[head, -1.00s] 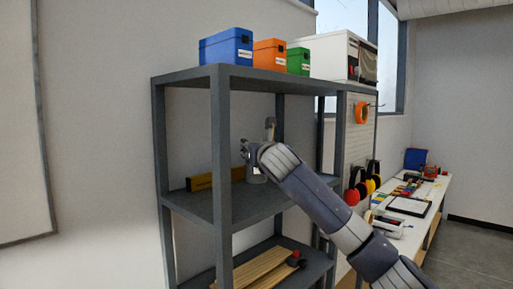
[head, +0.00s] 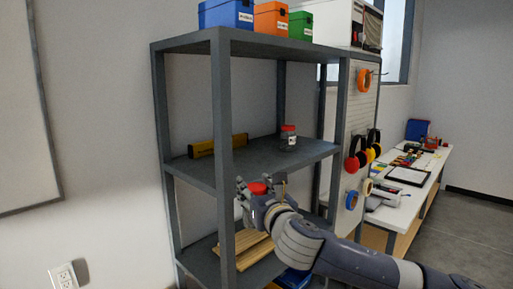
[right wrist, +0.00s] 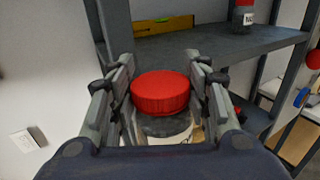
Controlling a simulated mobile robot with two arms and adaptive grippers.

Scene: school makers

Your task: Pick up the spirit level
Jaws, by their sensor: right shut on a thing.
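The spirit level (head: 217,146) is a long yellow bar lying on the middle shelf towards the back left, partly hidden by the front shelf post. It also shows at the top of the right wrist view (right wrist: 165,25). My right gripper (head: 259,187) is shut on a jar with a red lid (right wrist: 160,92). It holds the jar in front of the shelf unit, below the middle shelf board and apart from the level. The lower part of the jar is mostly hidden by the gripper. My left gripper is not in view.
Another red-lidded jar (head: 289,139) stands on the middle shelf (head: 255,158), right of the level. Boards (head: 240,249) lie on the lower shelf. Dark posts frame the shelf. Blue, orange and green boxes stand on top. A worktable (head: 400,208) is at the right.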

